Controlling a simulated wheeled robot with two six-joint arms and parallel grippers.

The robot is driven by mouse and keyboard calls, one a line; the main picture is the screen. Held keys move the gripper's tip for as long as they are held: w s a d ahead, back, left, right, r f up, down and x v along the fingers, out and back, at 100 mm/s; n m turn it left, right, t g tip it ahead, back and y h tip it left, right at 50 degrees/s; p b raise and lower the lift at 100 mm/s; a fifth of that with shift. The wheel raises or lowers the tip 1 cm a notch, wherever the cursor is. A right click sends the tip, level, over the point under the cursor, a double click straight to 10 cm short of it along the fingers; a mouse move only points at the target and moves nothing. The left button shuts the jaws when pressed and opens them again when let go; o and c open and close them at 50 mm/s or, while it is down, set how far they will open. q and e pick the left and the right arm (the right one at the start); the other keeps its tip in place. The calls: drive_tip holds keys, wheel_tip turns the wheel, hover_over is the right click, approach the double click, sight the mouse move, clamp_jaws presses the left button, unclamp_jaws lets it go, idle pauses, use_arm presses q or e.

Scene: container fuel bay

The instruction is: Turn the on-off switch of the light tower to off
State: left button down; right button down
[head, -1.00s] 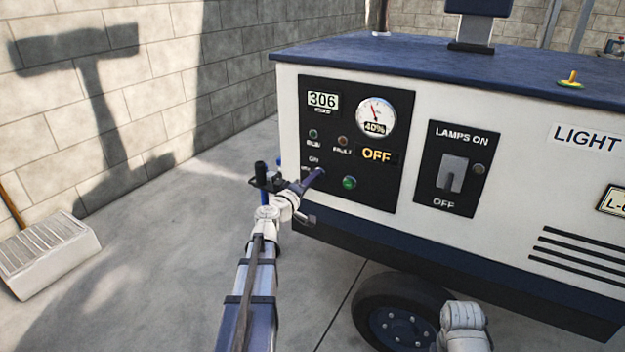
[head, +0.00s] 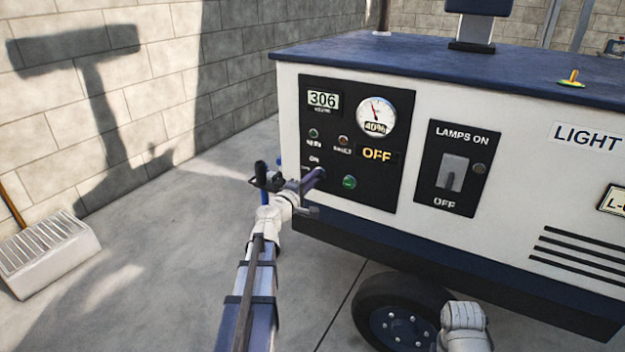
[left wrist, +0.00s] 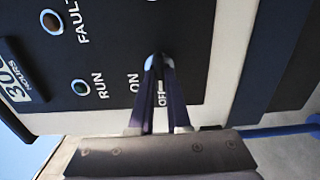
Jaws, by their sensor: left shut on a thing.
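The light tower (head: 480,110) is a white cabinet with a dark blue top and a black control panel (head: 400,190). The panel shows 306 hours, a gauge at 40% and a lit yellow OFF sign (head: 376,155). My left gripper (head: 317,176) is at the panel's lower left, its purple fingers pointing into the panel. In the left wrist view the left gripper (left wrist: 159,65) is shut on the small on-off switch (left wrist: 153,62), beside the ON and OFF labels. The fingers hide most of the switch, so its exact position cannot be told. My right gripper does not show.
A green button (head: 349,182) sits right of the left gripper. A lamp switch panel (head: 450,168) with a grey lever (head: 452,172) is farther right. A wheel (head: 400,312) stands below the cabinet.

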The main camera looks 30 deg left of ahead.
use_arm(q)
drive_tip(key=c, duration=0.9)
unclamp_jaws()
drive_tip(key=shift+s, duration=0.1)
drive_tip(key=s, duration=0.7)
drive_tip(key=shift+s, duration=0.35)
